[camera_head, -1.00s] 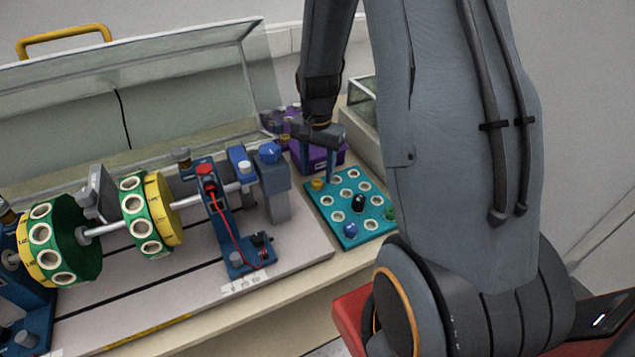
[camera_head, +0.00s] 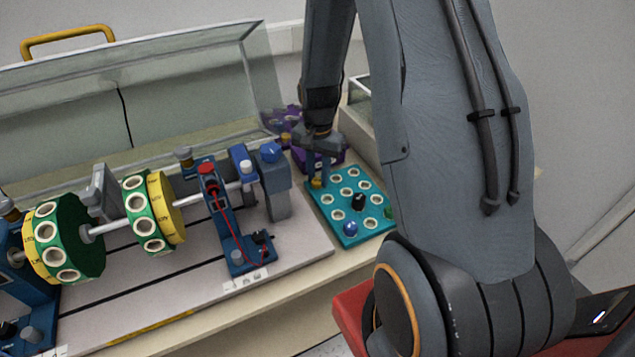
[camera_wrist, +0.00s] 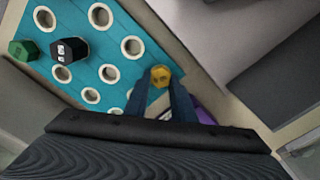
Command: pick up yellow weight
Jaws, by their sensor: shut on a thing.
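The yellow weight (camera_head: 316,183) sits at the far left corner of the teal tray (camera_head: 352,238). It also shows in the wrist view (camera_wrist: 160,75), between the tips of my fingers. My gripper (camera_head: 318,178) is shut on it, with the fingers (camera_wrist: 172,92) reaching down to the tray. Whether the weight is still seated in its hole is hidden.
A purple tray (camera_head: 325,160) is behind the teal one. To the left is the rig with green and yellow discs (camera_head: 165,208) on a shaft, a blue stand (camera_head: 240,258) with red cable, and a raised clear cover (camera_head: 190,90). A grey-walled bin (camera_head: 357,95) stands behind.

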